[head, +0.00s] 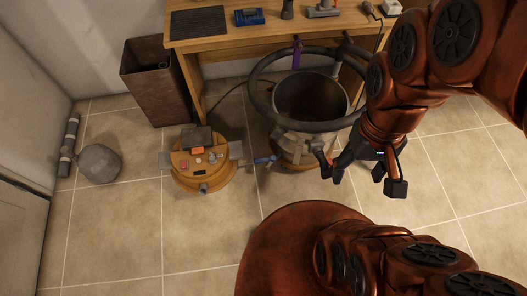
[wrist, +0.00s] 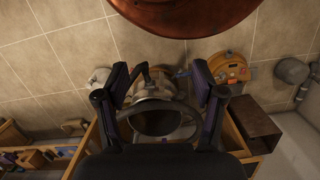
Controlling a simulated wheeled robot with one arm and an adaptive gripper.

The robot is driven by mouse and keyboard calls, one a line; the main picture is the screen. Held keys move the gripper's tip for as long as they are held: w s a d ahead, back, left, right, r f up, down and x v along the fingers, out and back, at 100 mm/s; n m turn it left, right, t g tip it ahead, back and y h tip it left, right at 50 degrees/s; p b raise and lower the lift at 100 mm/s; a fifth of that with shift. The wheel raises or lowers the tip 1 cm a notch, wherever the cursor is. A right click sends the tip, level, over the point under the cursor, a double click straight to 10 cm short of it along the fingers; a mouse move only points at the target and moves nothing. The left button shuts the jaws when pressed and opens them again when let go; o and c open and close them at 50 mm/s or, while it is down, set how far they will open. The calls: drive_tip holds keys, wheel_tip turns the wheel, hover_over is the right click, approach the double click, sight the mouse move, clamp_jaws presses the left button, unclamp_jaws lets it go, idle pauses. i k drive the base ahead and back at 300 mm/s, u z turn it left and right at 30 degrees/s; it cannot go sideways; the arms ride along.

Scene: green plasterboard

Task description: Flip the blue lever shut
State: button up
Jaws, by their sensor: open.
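The blue lever (head: 265,160) sticks out to the left from the side of the grey vacuum canister (head: 312,95), on the floor in front of the workbench. In the wrist view the blue lever (wrist: 183,73) shows small, close to the right finger in the picture. A dark lever-like part (wrist: 147,72) shows between the fingers there. My gripper (head: 352,172) is to the right of the canister's front, apart from the blue lever. In the wrist view my gripper (wrist: 159,75) is open and empty, its fingers spread above the canister. I cannot tell whether it touches anything.
A dark hose (head: 262,100) loops around the canister's top. A brown bin (head: 155,85) and wooden workbench (head: 225,42) stand behind. A grey round piece (head: 99,163) lies far left. The front-left floor is clear.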

sight(272, 158)
drive_tip(key=k, duration=0.5)
drive_tip(key=u, duration=1.4)
drive_tip(key=i, duration=0.45)
drive_tip(key=u, duration=0.1)
